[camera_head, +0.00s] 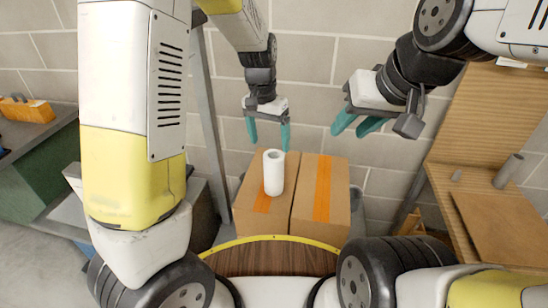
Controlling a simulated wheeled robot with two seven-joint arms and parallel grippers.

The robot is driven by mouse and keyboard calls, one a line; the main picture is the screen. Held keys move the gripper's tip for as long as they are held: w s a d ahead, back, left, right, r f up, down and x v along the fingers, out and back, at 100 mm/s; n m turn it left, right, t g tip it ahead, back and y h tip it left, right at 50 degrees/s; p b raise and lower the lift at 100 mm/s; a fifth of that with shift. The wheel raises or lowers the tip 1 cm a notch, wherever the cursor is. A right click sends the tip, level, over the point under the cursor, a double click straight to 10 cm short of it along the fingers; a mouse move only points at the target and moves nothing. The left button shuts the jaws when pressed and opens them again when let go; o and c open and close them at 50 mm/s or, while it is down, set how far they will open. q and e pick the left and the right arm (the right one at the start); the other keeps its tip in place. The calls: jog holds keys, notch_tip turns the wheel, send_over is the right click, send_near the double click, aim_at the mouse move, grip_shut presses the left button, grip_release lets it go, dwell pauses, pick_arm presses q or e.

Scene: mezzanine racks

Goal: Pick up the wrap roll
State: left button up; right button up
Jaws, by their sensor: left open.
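The wrap roll (274,174) is a white cylinder standing upright on the left cardboard box (249,213), over its orange tape. My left gripper (269,144) hangs above and slightly left of the roll in the picture, its teal fingers apart and pointing down. Its right fingertip shows close to the roll's top edge; I cannot tell whether they touch. Nothing is between the fingers. My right gripper (350,131) is up to the right of the roll, tilted, with its teal fingers apart and empty.
A second taped box (335,205) stands against the left one. A wooden shelf (500,122) with a grey cylinder (508,171) is at the right. A block wall (312,62) closes the back.

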pick_arm(q)
jog(key=m+y, duration=0.1)
send_over(274, 158)
jog(key=s, duration=0.2)
notch_tip(274, 158, down, 5)
notch_tip(274, 158, down, 7)
jog(key=shift+f, duration=0.1)
grip_shut()
dwell(0.3)
jog(key=shift+r, duration=0.75)
notch_tip(274, 158, up, 2)
jog(key=shift+w+r, duration=0.1)
jog(key=shift+r, duration=0.05)
jog(key=s+a+r, duration=0.1)
jog(key=s+a, duration=0.1)
jog(key=s, duration=1.4)
jog(key=shift+a+r, duration=0.2)
jog(key=shift+a, duration=0.2)
